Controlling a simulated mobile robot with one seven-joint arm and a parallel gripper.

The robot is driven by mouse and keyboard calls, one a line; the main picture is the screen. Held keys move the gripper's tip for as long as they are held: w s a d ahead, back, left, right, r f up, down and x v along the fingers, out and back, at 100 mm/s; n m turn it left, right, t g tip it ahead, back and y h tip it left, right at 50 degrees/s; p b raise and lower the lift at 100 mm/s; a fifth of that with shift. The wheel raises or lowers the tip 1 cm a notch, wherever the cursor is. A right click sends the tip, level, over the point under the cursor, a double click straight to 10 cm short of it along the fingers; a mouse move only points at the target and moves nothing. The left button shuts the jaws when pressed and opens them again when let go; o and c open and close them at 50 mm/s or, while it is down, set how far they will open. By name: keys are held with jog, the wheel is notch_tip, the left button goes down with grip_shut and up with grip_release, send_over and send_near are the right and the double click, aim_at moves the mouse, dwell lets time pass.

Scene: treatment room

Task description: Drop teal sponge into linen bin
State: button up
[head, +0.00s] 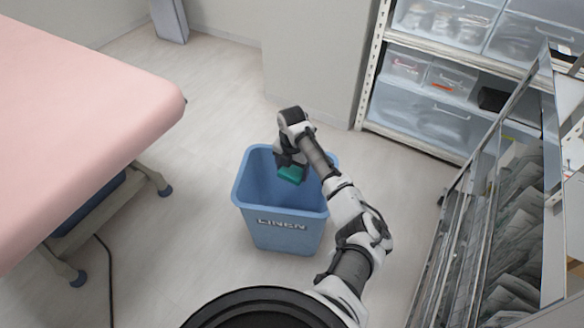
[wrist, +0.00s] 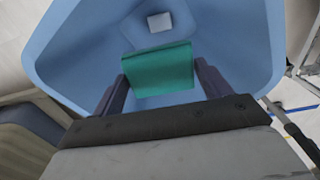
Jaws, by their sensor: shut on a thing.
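The teal sponge (head: 291,174) is held by my gripper (head: 290,166) over the opening of the blue linen bin (head: 285,234). The bin stands upright on the floor with "LINEN" on its front. In the wrist view the sponge (wrist: 160,69) sits between the two fingers of my gripper (wrist: 158,76), which are shut on it. The bin's blue walls (wrist: 75,50) surround the sponge in that view. A small pale square (wrist: 160,22) shows deep inside the bin; I cannot tell what it is.
A pink treatment table (head: 80,110) on wheeled legs stands at the left. A shelf with clear drawers (head: 425,115) is at the back right, and a rack with grey files (head: 510,230) is at the right. Floor around the bin is clear.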

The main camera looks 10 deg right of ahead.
aim_at(292, 172)
jog(key=o, duration=1)
notch_tip(292, 172, up, 14)
jog(key=shift+f+p, duration=0.15)
jog(key=shift+p, duration=0.65)
